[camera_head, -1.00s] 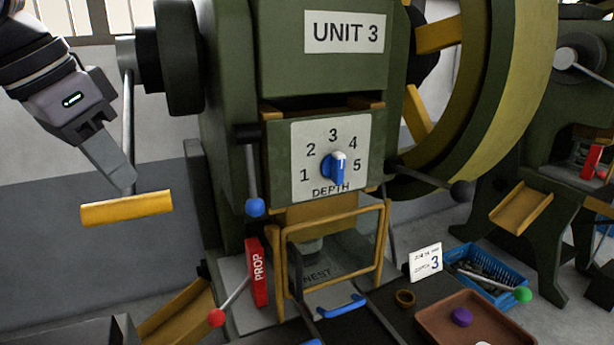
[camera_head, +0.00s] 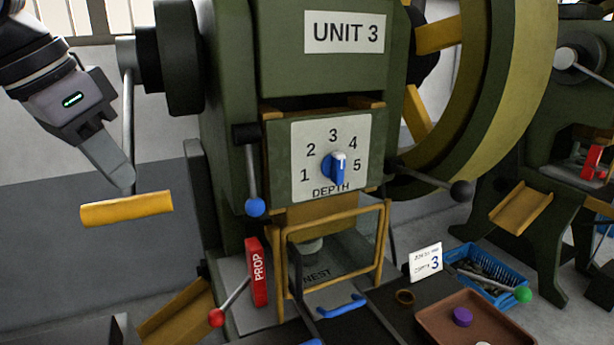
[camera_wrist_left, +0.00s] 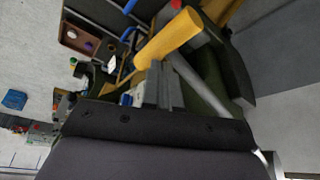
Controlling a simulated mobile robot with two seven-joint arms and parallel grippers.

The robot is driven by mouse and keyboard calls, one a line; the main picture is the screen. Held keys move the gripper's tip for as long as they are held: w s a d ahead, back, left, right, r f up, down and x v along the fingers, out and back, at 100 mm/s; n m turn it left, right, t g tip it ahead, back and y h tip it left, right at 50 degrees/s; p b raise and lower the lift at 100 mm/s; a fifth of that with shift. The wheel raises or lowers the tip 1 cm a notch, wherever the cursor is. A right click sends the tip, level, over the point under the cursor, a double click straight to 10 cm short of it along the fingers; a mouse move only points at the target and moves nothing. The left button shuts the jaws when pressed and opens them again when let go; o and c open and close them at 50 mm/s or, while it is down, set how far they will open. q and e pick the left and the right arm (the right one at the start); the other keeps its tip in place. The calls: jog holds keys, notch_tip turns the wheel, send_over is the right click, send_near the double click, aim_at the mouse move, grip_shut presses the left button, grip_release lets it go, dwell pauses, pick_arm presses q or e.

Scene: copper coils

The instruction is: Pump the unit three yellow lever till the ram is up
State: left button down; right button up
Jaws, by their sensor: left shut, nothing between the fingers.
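The yellow lever handle (camera_head: 127,209) is at the left of the head view, at the lower end of a grey rod that hangs from a dark hub on the UNIT 3 press (camera_head: 232,60). My left gripper (camera_head: 125,186) is shut and empty. Its fingertips are by the rod just above the yellow handle; I cannot tell whether they touch. In the left wrist view the yellow handle (camera_wrist_left: 168,37) lies just beyond the shut fingers. The ram (camera_head: 312,243) shows partly behind the yellow guard frame, above the nest plate. My right gripper is not in view.
A red PROP block (camera_head: 256,272) stands left of the guard frame (camera_head: 380,245). A blue-ball lever (camera_head: 255,207) and a dark-ball lever (camera_head: 461,191) stick out from the press. A blue bin (camera_head: 478,272) and a brown tray (camera_head: 440,320) sit at lower right.

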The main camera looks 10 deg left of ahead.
aim_at(127, 198)
pick_arm(q)
jog(key=shift+f, duration=0.1)
jog(key=shift+f+b, duration=1)
jog(key=shift+f, duration=0.5)
jog(key=f+b, duration=0.1)
jog(key=w+f+b, duration=0.1)
jog(key=f, duration=0.1)
jog(key=a+f+b, duration=0.1)
jog(key=f, duration=0.1)
jog(key=shift+w+a+f, duration=0.1)
jog(key=shift+w+f, duration=0.15)
jog(key=shift+w, duration=0.1)
